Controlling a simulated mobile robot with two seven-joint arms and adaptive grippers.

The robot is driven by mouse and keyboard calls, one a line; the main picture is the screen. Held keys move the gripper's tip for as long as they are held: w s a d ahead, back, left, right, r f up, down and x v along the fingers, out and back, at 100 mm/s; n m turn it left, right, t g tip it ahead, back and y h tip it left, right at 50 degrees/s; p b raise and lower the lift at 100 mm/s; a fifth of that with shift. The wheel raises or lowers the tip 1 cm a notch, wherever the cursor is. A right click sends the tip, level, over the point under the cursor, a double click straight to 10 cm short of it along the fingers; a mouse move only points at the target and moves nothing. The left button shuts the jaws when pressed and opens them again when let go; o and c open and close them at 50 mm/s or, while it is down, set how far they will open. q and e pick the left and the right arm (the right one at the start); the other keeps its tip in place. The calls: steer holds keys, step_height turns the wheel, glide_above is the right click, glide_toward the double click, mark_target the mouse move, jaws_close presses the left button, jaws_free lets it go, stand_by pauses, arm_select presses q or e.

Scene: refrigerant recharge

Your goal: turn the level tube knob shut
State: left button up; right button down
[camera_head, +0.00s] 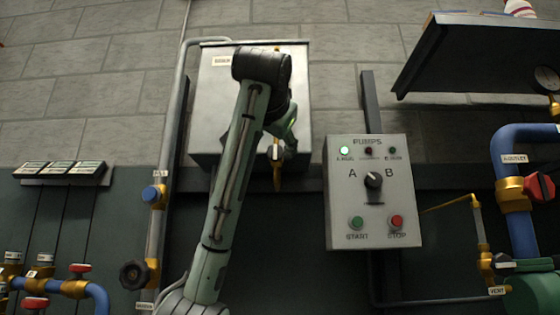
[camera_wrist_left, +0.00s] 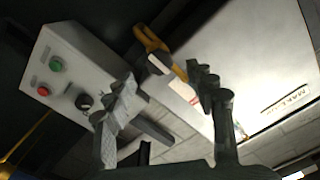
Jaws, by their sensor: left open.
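A narrow vertical tube (camera_head: 154,235) stands on the left in the head view, with a blue knob (camera_head: 150,194) at its upper fitting and a black round knob (camera_head: 133,275) on the brass fitting at its foot. I cannot tell for certain which is the level tube knob. My left gripper (camera_head: 284,138) is in front of the grey box, well up and right of both knobs. The tube and knobs are not seen in the wrist view.
My left arm crosses the head view just right of the tube. The pump panel (camera_head: 368,225) is right of the gripper, and also shows in the wrist view (camera_wrist_left: 75,60). A dark shelf (camera_head: 480,50) juts out upper right.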

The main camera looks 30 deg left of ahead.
mark_target(275, 152)
arm_select(q)
steer(key=x, duration=0.6)
steer(key=shift+w+a+f, duration=0.1)
steer(key=shift+w, duration=0.1)
steer(key=shift+c, duration=0.2)
steer(key=c, duration=1.1)
steer(key=shift+c, duration=0.2)
